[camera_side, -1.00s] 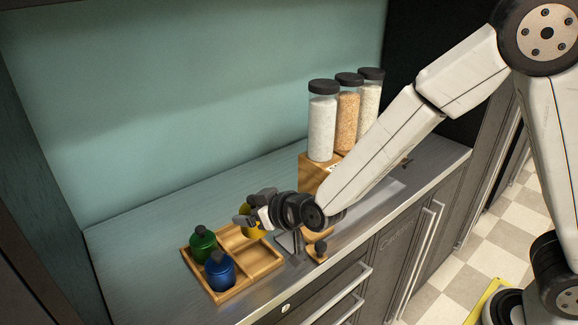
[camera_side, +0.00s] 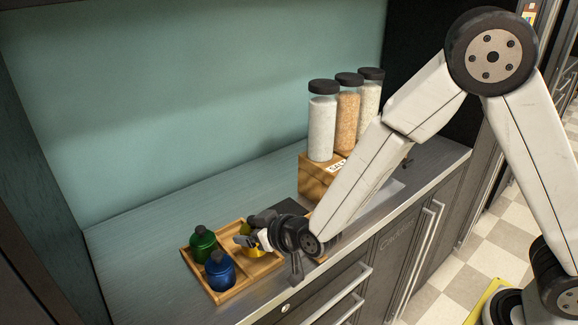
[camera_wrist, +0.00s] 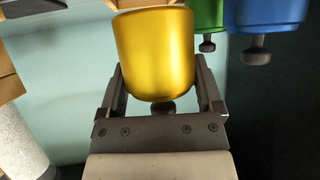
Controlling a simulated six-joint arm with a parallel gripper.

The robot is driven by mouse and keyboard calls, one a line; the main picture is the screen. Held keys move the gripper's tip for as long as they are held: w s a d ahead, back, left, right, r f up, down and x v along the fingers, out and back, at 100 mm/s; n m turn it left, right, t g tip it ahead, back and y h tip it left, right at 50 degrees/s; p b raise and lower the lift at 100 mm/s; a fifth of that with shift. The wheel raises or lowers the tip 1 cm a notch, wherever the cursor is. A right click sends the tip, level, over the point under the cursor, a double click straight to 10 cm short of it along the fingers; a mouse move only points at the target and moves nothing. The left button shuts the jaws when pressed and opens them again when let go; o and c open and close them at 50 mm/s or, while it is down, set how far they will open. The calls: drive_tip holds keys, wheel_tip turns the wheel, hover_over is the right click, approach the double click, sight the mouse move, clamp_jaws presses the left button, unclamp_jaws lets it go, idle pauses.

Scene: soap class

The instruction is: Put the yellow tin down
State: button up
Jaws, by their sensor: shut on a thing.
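The yellow tin (camera_side: 260,252) is between the fingers of my gripper (camera_side: 254,240) in the side view, over the right part of the wooden tray (camera_side: 262,270). My gripper partly hides it, and I cannot tell whether its base touches the tray floor. In the wrist view the yellow tin (camera_wrist: 155,50) fills the space between the two dark fingers of my gripper (camera_wrist: 160,85), which are shut on it. That picture appears upside down, with the tin's dark knob pointing down.
A green tin (camera_side: 202,245) and a blue tin (camera_side: 220,270) stand in the tray's left part. They also show top right in the wrist view. Tall jars (camera_side: 322,128) on a wooden block (camera_side: 315,180) stand behind my gripper. The counter left of the tray is clear.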

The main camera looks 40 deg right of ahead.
drive_tip(key=shift+f, duration=1.75)
drive_tip(key=shift+f, duration=0.15)
drive_tip(key=o, duration=1.2)
drive_tip(key=shift+s+d+r, duration=0.1)
drive_tip(key=shift+s+r, duration=0.35)
drive_tip(key=shift+s, duration=0.05)
drive_tip(key=shift+v, duration=5.45)
